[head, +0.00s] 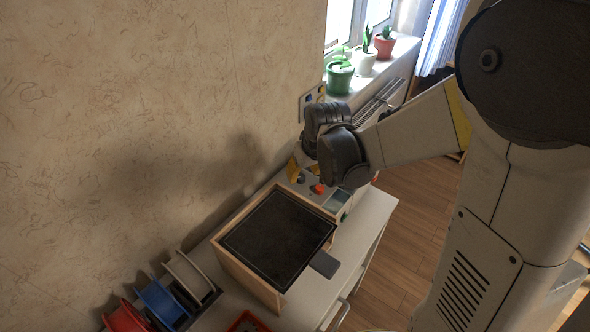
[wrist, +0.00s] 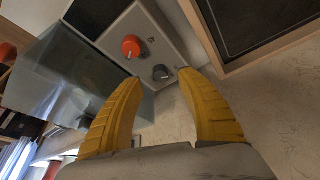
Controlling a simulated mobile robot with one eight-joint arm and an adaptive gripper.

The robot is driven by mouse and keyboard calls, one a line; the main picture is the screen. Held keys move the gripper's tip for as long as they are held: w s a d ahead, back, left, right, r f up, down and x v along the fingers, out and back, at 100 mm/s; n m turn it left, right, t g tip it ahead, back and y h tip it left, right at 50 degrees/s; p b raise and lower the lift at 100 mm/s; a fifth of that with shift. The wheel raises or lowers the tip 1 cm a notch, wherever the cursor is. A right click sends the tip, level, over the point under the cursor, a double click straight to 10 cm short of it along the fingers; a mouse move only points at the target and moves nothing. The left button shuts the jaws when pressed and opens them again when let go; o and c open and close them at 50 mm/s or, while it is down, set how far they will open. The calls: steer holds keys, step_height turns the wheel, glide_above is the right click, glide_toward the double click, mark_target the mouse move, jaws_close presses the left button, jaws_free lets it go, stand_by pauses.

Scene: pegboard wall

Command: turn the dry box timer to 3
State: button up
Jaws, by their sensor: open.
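A light panel (head: 327,183) with knobs lies beyond the wooden box in the head view. It carries a red knob (head: 319,188) and a grey knob (head: 301,179), with a dark display (head: 338,199) at its right. In the wrist view the panel shows its red knob (wrist: 131,47) and its grey knob (wrist: 161,73). No readable numbers show, and I cannot tell which knob is the timer. My gripper (wrist: 158,78) is open and empty, its yellow fingertips on either side of the grey knob in the picture. Contact cannot be seen. In the head view my arm partly hides the gripper (head: 296,168).
A wooden box (head: 248,277) with a black top stands in front of the panel on a white cabinet (head: 373,221). Spools (head: 158,301) stand at lower left. A clear-walled box (wrist: 50,75) is left in the wrist view. Plants (head: 340,75) stand on the windowsill. The wall is close.

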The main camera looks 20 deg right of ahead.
mark_target(302, 178)
steer(key=shift+b+x, duration=0.5)
steer(key=shift+x, duration=1.25)
steer(key=shift+c, duration=0.2)
jaws_close()
